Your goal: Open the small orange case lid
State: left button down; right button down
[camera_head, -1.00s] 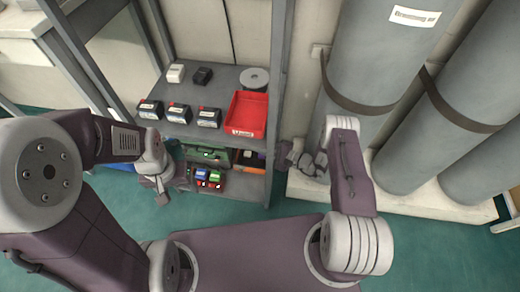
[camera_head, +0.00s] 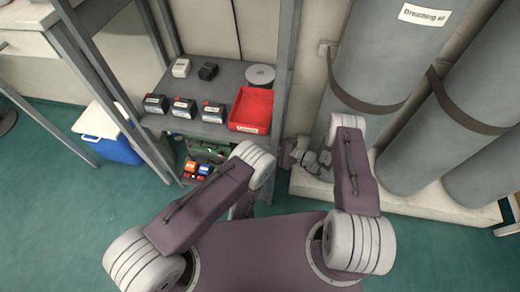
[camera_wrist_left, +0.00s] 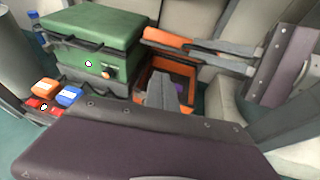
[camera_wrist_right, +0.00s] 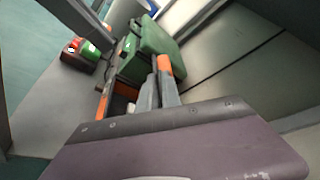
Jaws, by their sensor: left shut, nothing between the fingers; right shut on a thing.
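The small orange case (camera_wrist_left: 151,78) stands open in the left wrist view, with dark and purple contents inside. Its orange lid edge (camera_wrist_left: 165,37) is raised above the box. My right gripper comes in from the right in that view and is shut on the lid. The right wrist view shows the orange lid (camera_wrist_right: 165,65) at the right fingertips (camera_wrist_right: 153,82), and part of the case below. My left gripper (camera_wrist_left: 164,82) is shut and empty, with its fingers in front of the case opening. In the head view my left arm hides the case.
A green case (camera_wrist_left: 95,45) stands beside the orange case. Small orange, blue and red boxes (camera_wrist_left: 55,92) sit close by. In the head view, the shelf's upper board (camera_head: 225,78) carries a red tray (camera_head: 251,110) and several small devices above. Grey cylinders (camera_head: 400,50) stand at right.

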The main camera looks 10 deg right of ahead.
pick_arm(q)
jog(key=s+d+f+m+h, duration=0.2)
jog(key=s+d, duration=0.1)
jog(key=w+d, duration=0.3)
jog(key=w, duration=0.8)
jog(key=shift+w+d+f+g, duration=0.25)
jog(key=shift+d+f+g, duration=0.05)
jog(key=shift+d+f, duration=0.1)
